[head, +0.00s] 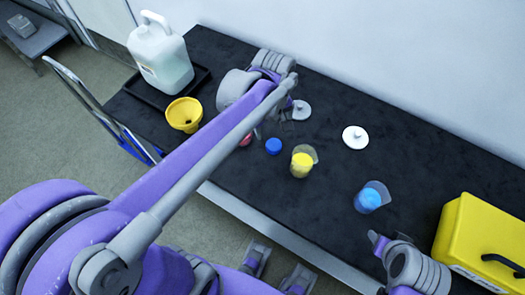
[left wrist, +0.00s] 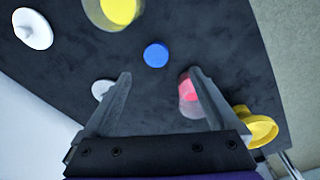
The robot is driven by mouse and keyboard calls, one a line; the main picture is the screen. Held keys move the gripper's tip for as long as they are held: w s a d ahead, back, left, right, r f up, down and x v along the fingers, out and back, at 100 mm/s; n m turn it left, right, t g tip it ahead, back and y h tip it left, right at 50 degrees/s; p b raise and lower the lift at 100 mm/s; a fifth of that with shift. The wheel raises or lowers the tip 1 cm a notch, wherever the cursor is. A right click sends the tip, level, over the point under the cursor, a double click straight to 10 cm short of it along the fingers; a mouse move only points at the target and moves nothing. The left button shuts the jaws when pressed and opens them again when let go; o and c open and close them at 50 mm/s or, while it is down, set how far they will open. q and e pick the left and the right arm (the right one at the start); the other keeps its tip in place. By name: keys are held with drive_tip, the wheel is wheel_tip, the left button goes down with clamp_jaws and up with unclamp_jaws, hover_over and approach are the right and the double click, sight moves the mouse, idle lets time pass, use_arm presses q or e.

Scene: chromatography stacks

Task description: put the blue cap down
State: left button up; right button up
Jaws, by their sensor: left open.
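The blue cap (head: 273,146) lies on the black bench top, between a yellow-filled beaker (head: 302,160) and a red item that my left arm mostly hides. In the left wrist view, the blue cap (left wrist: 156,55) lies beyond the fingertips, apart from both fingers. My left gripper (left wrist: 160,75) is open, with nothing between its fingers. In the head view my left arm largely hides that gripper.
A blue-filled beaker (head: 368,199), a white lid (head: 355,138) and a smaller pale lid (head: 301,111) stand around. A yellow funnel (head: 184,115) and a jug (head: 160,58) in a black tray are at left. A yellow box (head: 480,235) is at right. A pink-filled beaker (left wrist: 187,90) is beside one finger.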

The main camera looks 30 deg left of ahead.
use_arm(q)
drive_tip(key=s+d+f+m+t, duration=0.1)
drive_tip(key=s+f+m+t, duration=0.3)
drive_tip(key=s+m, duration=0.6)
drive_tip(key=s, duration=0.3)
drive_tip(key=shift+d+f+m, duration=0.15)
drive_tip(key=shift+d+m, duration=0.25)
